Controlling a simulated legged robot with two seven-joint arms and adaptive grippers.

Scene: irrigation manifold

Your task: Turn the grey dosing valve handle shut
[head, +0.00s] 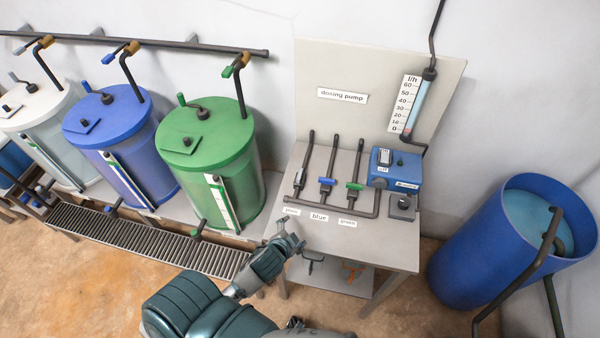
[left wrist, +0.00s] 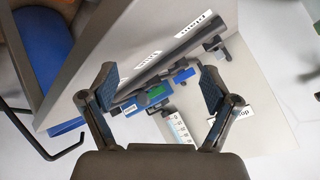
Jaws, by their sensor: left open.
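The grey dosing valve handle (head: 299,178) sits on the leftmost of three upright pipes on the dosing bench, above the "plain" label (head: 291,211). It is small here, and I cannot tell its exact angle. In the left wrist view, the grey handle (left wrist: 214,44) shows near the "plain" label, up and right of the jaws' middle. My left gripper (head: 290,236) is open and empty at the bench's front left edge, in front of the handle and apart from it. Its two spread fingers (left wrist: 160,88) show in the left wrist view. My right gripper is not in view.
Blue (head: 327,182) and green (head: 355,187) valve handles stand close to the right of the grey one. A blue pump (head: 396,168) and a flow tube (head: 417,105) are further right. A green tank (head: 207,142) is left of the bench (head: 400,240), a blue barrel (head: 475,262) right.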

